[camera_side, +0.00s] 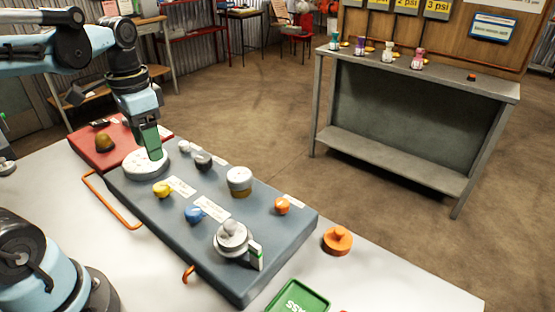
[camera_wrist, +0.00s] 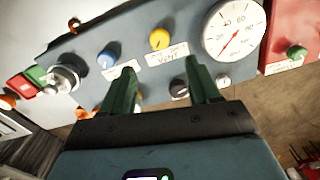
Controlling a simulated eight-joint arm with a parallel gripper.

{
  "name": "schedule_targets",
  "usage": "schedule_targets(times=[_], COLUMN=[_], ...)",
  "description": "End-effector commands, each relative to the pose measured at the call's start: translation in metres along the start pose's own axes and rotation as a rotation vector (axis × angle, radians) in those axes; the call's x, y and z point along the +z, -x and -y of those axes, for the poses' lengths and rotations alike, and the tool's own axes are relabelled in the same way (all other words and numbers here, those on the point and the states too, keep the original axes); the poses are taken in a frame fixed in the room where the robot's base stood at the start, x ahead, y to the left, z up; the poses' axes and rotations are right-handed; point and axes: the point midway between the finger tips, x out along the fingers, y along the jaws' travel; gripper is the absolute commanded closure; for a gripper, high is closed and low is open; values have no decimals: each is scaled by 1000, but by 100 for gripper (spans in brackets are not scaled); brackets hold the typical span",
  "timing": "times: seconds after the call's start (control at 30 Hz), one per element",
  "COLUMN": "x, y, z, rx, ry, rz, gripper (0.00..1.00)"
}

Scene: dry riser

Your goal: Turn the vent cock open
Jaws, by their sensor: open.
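The vent cock is a yellow knob (camera_side: 162,189) on the grey-blue panel (camera_side: 150,200), beside a white label. In the wrist view the yellow knob (camera_wrist: 158,38) sits above a label (camera_wrist: 166,55) reading VENT. My gripper (camera_side: 154,156) has green fingers and hangs over the panel's far-left end, in front of the round white gauge (camera_side: 143,168). In the wrist view my gripper (camera_wrist: 160,67) is open, its fingers apart with nothing between them. The yellow knob lies beyond the fingertips, untouched. The gauge (camera_wrist: 233,30) shows a red needle.
A blue knob (camera_side: 194,214), a black knob (camera_side: 203,160), a white-topped cylinder (camera_side: 239,181) and a silver fitting (camera_side: 232,238) stand on the panel. A red panel (camera_side: 90,150) adjoins it. An orange cap (camera_side: 338,240) and green tray (camera_side: 298,298) lie on the table.

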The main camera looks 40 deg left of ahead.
Motion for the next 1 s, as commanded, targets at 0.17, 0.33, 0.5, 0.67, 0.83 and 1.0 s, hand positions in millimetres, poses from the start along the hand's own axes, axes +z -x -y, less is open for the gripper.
schedule_targets(times=[0.17, 0.33, 0.5, 0.67, 0.83, 1.0], x=[0, 0, 0, -2, -15, -30], y=[14, 18, 18, 15, -4, -21], z=[0, 0, 0, -4, -26, -55], rx=[0, 0, 0, -11, -70, -83], ry=[0, 0, 0, 4, 49, 115], rz=[0, 0, 0, -23, -202, -443], gripper=[39, 39, 39, 39, 39, 39])
